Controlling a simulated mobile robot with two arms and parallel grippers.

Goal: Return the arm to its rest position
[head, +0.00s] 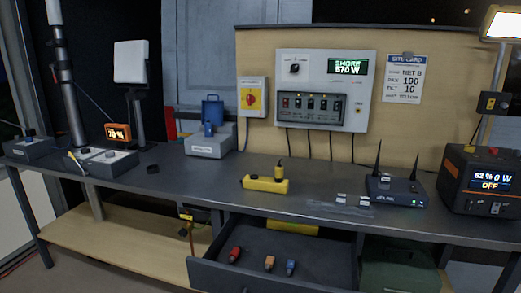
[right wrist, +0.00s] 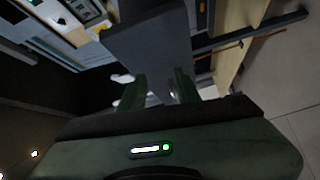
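Neither of my grippers shows in the head view. My right gripper (right wrist: 160,92) shows in the right wrist view, with its two dark green fingers apart. A dark flat panel (right wrist: 148,40) shows beyond and between the fingers; I see no clear grip on it, and its distance is hard to judge. My left gripper is not in view. The long dark workbench (head: 330,200) stands ahead in the head view, with its drawer (head: 280,250) pulled open at the front.
Red, tan and blue connectors lie in the drawer. A yellow power strip (head: 265,185), a router (head: 397,190) and a power station (head: 480,180) stand on the bench. A wooden shelf (head: 110,235) runs below. Floor (right wrist: 300,125) shows at right in the wrist view.

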